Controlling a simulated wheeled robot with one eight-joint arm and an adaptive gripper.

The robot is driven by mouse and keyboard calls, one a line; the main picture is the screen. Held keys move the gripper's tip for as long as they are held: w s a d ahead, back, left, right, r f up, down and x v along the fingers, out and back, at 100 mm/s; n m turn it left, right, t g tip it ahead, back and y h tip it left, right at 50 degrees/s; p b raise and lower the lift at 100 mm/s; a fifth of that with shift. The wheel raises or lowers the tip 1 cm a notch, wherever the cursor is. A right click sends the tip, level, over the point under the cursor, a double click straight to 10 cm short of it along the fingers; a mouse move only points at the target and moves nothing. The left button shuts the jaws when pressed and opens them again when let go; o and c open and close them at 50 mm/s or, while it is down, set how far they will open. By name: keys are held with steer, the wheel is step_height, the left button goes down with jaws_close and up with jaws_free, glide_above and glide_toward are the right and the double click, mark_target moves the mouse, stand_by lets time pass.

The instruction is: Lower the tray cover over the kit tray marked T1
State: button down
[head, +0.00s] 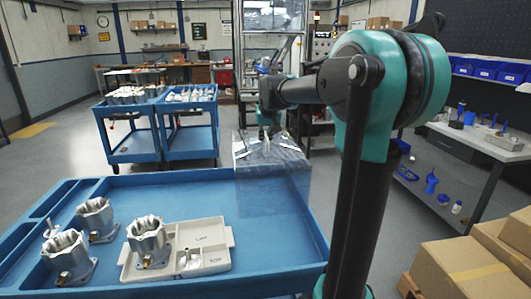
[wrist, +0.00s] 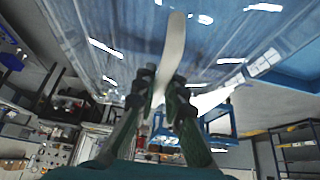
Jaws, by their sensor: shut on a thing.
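The tray cover (head: 280,178) is a clear, see-through box shape, held up past the far right edge of the blue cart top. My gripper (head: 265,130) is above it. In the wrist view my gripper (wrist: 161,85) is shut on the pale handle (wrist: 173,48) of the cover, and the clear sheet of the cover (wrist: 90,40) fills the upper picture. The kit tray (head: 212,238) is off-white and lies on the cart, left of and nearer than the cover, apart from it. It holds a metal housing (head: 148,240) and small parts (head: 188,258). Its label is too small to read surely.
The blue cart (head: 270,235) has a raised rim. Two more housings, (head: 96,218) and (head: 68,256), stand left of the tray. The cart top right of the tray is clear. Cardboard boxes (head: 465,270) stand right; another blue cart (head: 130,150) stands behind.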

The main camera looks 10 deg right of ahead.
step_height(320, 180, up, 9)
steer(key=shift+r, duration=0.1)
steer(key=shift+a+r, duration=0.2)
steer(key=shift+r, duration=0.15)
steer(key=s+a+n+g+y, duration=0.3)
steer(key=s+a+n, duration=0.6)
steer(key=a, duration=0.7)
steer(key=s+a+n+g+y, duration=0.3)
steer(key=s+a+n, duration=0.7)
steer(key=a, duration=0.7)
steer(key=s+f, duration=0.1)
steer(key=s, duration=0.2)
steer(key=shift+s+g, duration=0.3)
steer(key=shift+f, duration=0.1)
step_height(320, 180, down, 18)
steer(key=shift+r, duration=0.25)
steer(key=shift+f, duration=0.55)
stand_by(0.7)
